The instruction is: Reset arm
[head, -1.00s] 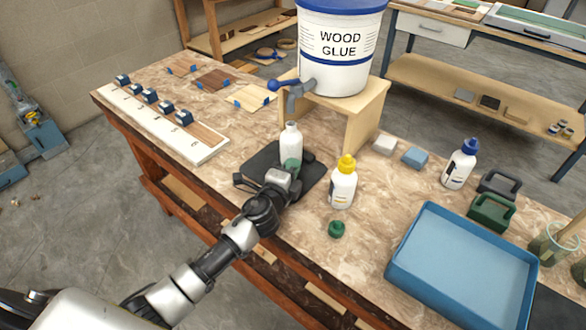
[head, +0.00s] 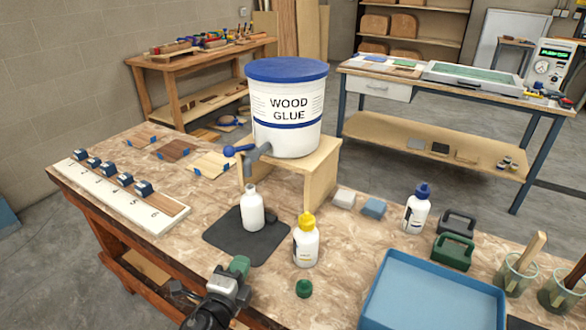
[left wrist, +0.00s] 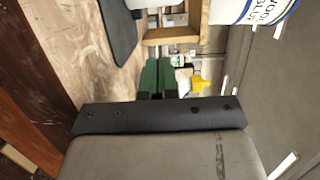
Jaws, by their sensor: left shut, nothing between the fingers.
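My left gripper (head: 240,267) is shut and empty above the front edge of the workbench. Its green fingertips also show together in the left wrist view (left wrist: 157,76). The white open-topped bottle (head: 252,209) stands upright on the dark mat (head: 249,247), near the spout of the wood glue bucket (head: 287,110), apart from my gripper. A yellow-capped bottle (head: 306,244) stands to the right of the mat, and a green cap (head: 304,288) lies in front of it. My right gripper is in neither view.
The bucket sits on a wooden stand (head: 322,180). A blue tray (head: 375,310) lies at the front right, with a blue-capped bottle (head: 417,210) and a green clamp-like block (head: 453,252) behind it. A numbered white board (head: 165,219) lies at the left.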

